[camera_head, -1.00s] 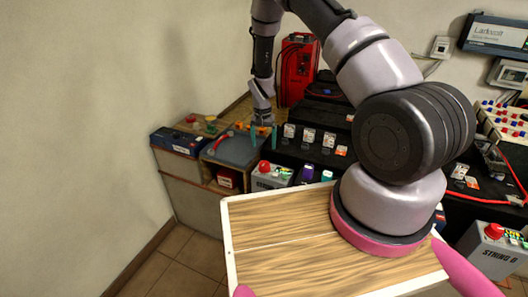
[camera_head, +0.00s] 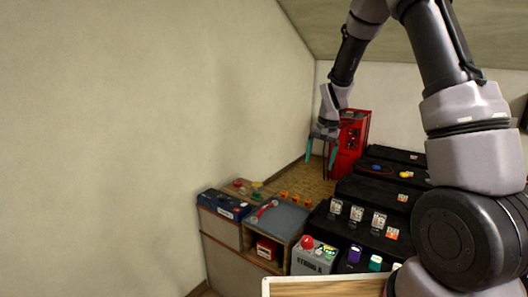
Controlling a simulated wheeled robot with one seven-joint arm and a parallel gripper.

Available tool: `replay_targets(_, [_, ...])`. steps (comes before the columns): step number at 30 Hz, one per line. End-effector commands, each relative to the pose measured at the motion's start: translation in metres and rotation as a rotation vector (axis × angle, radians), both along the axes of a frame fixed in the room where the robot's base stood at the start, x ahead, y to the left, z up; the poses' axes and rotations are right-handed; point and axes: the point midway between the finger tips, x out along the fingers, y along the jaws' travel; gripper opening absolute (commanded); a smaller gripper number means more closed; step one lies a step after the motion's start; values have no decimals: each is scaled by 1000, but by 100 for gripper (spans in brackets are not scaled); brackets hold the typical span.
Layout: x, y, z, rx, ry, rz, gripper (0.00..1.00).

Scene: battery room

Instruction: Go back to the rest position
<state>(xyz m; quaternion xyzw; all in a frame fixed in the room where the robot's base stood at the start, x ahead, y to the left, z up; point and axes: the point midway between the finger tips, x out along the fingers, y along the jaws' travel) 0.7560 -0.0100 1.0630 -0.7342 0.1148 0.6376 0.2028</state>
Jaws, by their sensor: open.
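My gripper (camera_head: 322,154) hangs from my arm near the middle of the view, fingers pointing down. Its two teal fingertips are apart, with nothing between them. It is in front of the red cabinet-like unit (camera_head: 350,146) and above the wooden bench top at the back. It touches nothing that I can see. My arm fills the right side of the view.
A bench holds a blue box (camera_head: 223,205), a grey panel (camera_head: 282,219) with a red handle, and a grey box marked STRING A (camera_head: 311,262) with a red button. Black stepped battery racks (camera_head: 378,192) stand at right. A plain wall (camera_head: 130,130) fills the left.

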Motion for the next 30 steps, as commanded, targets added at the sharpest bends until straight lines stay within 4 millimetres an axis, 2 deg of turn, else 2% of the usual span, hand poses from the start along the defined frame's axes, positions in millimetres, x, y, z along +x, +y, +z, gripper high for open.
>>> replay_targets(1, [-8,-4,30,13,-30,-1,88])
replay_targets(6, [-46,-15,107,44,-109,8,88])
replay_targets(12, [-104,-29,180,67,-204,23,88])
replay_targets(15, [-137,-34,208,73,-253,34,88])
replay_targets(21, [-206,-43,248,75,-352,50,88])
replay_targets(27, [-262,-47,262,62,-429,68,88])
replay_targets(30, [-277,-47,264,57,-451,73,88])
